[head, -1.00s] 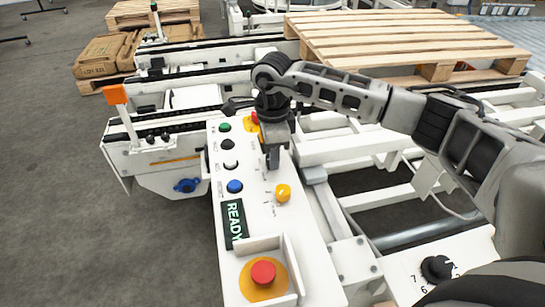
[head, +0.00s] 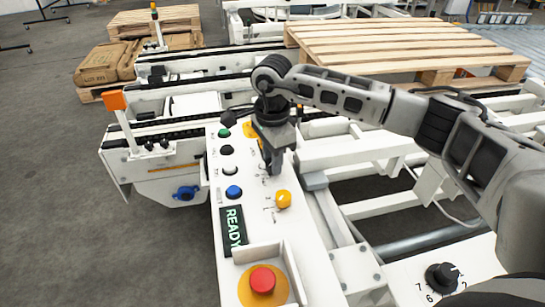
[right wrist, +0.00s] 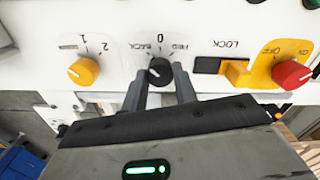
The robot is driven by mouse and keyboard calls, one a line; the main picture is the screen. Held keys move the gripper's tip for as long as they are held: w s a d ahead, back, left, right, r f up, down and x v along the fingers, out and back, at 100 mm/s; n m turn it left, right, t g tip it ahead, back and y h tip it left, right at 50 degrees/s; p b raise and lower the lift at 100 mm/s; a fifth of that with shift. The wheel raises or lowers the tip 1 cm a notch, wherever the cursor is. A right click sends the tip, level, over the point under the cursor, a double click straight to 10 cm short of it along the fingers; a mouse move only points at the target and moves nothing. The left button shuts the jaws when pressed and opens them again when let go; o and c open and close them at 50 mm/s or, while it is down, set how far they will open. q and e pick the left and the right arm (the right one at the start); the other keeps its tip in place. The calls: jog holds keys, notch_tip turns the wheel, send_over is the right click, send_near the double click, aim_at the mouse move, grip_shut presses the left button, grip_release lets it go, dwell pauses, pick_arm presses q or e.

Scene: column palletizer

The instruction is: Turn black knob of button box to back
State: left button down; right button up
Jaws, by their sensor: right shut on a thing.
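The button box (head: 254,190) is a long white panel with coloured buttons and knobs in the middle of the head view. Its black knob (right wrist: 160,72) shows in the right wrist view, below the 0 mark, with small BACK and FWD labels beside it. My right gripper (right wrist: 158,86) is shut on the black knob, one finger on each side. In the head view my right gripper (head: 271,166) reaches down onto the panel and hides the knob. The knob's exact pointer angle is hard to tell. My left gripper is not in view.
A yellow knob (head: 283,199) is close to the gripper on the near side. A red rotary switch (right wrist: 291,74) and yellow LOCK part (right wrist: 234,72) lie on the other side. A red emergency button (head: 262,279) sits at the near end. A wooden pallet (head: 400,40) lies behind.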

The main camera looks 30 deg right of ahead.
jog(key=o, duration=1)
jog(key=shift+r, duration=0.1)
jog(key=shift+c, duration=0.2)
notch_tip(320, 180, up, 16)
